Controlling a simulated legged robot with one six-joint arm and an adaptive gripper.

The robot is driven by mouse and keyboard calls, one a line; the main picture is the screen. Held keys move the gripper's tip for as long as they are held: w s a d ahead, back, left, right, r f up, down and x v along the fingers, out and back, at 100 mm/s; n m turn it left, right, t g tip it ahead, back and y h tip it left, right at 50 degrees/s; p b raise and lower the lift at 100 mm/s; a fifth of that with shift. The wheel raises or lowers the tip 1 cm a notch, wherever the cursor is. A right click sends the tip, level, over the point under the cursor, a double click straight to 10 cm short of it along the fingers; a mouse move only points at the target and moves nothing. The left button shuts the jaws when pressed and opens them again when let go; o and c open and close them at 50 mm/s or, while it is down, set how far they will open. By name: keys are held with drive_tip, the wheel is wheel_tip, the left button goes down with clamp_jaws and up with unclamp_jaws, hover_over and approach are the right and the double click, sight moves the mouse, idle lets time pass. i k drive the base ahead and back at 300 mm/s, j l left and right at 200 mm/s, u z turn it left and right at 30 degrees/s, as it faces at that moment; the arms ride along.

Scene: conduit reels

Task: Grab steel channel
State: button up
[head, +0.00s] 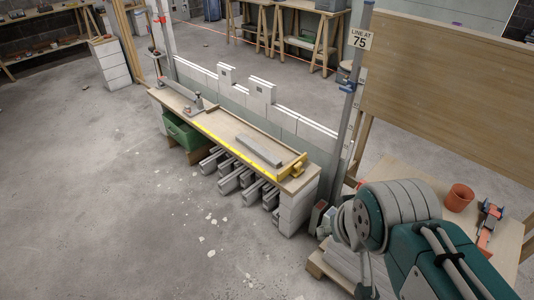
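A grey steel channel (258,150) lies flat on the right half of the long, low wooden bench (213,126), apart from the yellow strip along the bench's front edge. Several more grey channel-like lengths (238,178) stick out from under the bench. My arm fills the lower right corner, well to the right of the bench and apart from the channel. A small grey part (366,284) at the arm's lower left may belong to my gripper. Its fingers cannot be made out, and I see nothing held.
A yellow stop (293,168) stands at the bench's right end, and a green crate (186,135) sits beneath its left part. A low block wall (285,118) runs behind. An upright post (350,95) stands right of the bench. Open concrete floor (100,190) lies in front.

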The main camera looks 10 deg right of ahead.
sight(253, 146)
drive_tip(key=i+j+z, duration=0.15)
drive_tip(key=z, duration=1.1)
drive_tip(key=i+j, duration=0.15)
drive_tip(key=j, duration=0.4)
drive_tip(key=i+j, duration=0.2)
drive_tip(key=j, duration=0.3)
drive_tip(key=i+j, duration=0.15)
drive_tip(key=j, duration=0.4)
drive_tip(key=i+j, duration=0.2)
drive_tip(key=j, duration=0.35)
drive_tip(key=i+j, duration=0.15)
drive_tip(key=j, duration=0.4)
drive_tip(key=i+j, duration=0.2)
drive_tip(key=j, duration=0.3)
drive_tip(key=i+j, duration=0.15)
drive_tip(key=j, duration=0.4)
drive_tip(key=i+j, duration=0.15)
drive_tip(key=j, duration=0.4)
